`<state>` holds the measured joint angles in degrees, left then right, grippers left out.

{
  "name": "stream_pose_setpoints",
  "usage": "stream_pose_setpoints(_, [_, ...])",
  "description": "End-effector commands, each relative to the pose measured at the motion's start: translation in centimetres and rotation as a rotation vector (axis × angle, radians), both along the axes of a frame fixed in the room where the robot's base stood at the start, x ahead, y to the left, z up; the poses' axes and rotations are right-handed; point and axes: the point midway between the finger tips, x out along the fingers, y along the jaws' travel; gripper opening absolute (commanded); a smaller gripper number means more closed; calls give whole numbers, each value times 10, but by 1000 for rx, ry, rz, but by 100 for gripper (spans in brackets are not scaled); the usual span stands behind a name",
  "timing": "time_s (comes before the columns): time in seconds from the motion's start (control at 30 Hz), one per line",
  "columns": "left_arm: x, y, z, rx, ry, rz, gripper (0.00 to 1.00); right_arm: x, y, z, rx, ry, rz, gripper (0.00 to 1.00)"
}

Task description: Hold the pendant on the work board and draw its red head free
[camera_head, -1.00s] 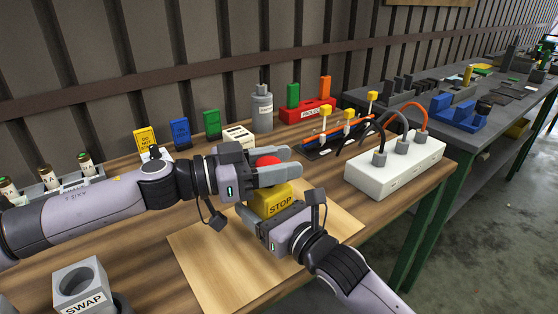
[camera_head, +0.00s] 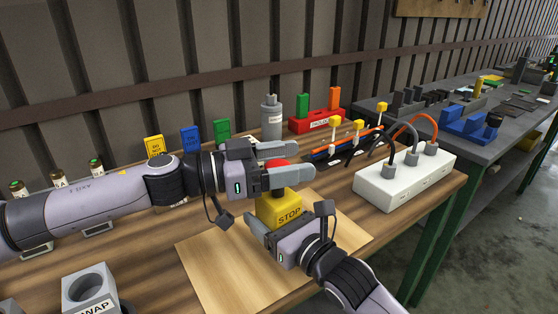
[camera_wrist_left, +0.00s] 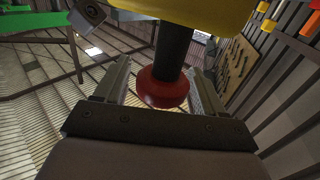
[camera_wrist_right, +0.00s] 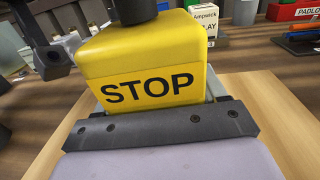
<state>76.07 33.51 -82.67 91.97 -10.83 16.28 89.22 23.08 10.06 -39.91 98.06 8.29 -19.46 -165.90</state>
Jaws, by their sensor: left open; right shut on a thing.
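The yellow pendant (camera_head: 280,207), marked STOP, stands on the wooden work board (camera_head: 215,262). Its red head (camera_head: 278,164) is on top. My left gripper (camera_head: 288,163) is open, with its fingers on either side of the red head. In the left wrist view the red head (camera_wrist_left: 163,90) sits on a dark stem (camera_wrist_left: 174,48) between the fingers, with gaps beside it. My right gripper (camera_head: 262,224) is shut on the yellow body, which fills the right wrist view (camera_wrist_right: 150,65). Part of the head is hidden by my left fingers.
A white socket block (camera_head: 402,180) with plugged cables stands to the right. A red padlock holder (camera_head: 316,122) and a grey canister (camera_head: 271,120) stand behind. A grey SWAP block (camera_head: 88,285) is at front left. The board's front is clear.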

Motion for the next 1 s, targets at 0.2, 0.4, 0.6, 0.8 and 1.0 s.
stream_pose_setpoints(0.2, [-4,19,-2,2,2,3,69,0,0,-4,-3,9,0,19])
stream_pose_setpoints(0.4, [-15,54,-1,2,1,4,69,-1,0,-4,-2,10,0,19])
stream_pose_setpoints(0.6, [-25,88,0,0,1,3,69,-1,1,-3,-1,9,1,19])
stream_pose_setpoints(0.8, [-31,109,0,-1,0,2,69,-1,1,-3,0,9,1,19])
stream_pose_setpoints(1.0, [-33,115,1,-2,-2,0,69,-1,1,-3,1,8,2,19])
